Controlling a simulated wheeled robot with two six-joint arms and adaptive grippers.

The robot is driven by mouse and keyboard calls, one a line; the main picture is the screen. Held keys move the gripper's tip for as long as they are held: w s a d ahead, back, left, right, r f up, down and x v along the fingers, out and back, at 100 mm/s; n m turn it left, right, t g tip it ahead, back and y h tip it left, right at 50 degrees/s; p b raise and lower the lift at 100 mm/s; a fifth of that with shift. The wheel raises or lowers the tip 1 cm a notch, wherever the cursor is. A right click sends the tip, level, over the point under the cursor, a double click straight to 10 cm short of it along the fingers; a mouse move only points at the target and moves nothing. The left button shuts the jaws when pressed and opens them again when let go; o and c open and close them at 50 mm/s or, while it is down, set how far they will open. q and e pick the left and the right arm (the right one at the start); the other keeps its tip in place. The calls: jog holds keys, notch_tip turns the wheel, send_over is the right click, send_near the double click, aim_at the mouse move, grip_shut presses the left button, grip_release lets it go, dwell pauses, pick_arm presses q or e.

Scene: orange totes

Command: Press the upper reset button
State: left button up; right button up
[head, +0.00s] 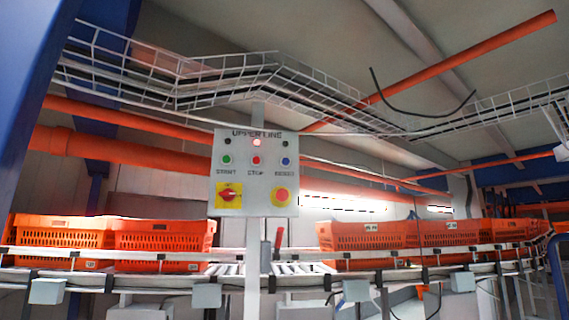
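A grey control panel (242,196) labelled "UPPER LINE" stands on a white post in the middle of the head view. Its blue button (286,162), at the right end of the button row, has a label under it that appears to read "RESET". To its left are a red stop button (256,160) and a green start button (227,159). Below them are a red rotary switch (228,195) on yellow and a round red button (281,195) on yellow. A lamp above the stop button glows. Neither of my grippers shows.
A roller conveyor (290,268) runs behind the post, carrying several orange totes (165,236) on the left and more orange totes (368,235) on the right. A wire cable tray (225,82) and orange pipes (460,57) hang overhead. A blue column (30,90) stands at the left edge.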

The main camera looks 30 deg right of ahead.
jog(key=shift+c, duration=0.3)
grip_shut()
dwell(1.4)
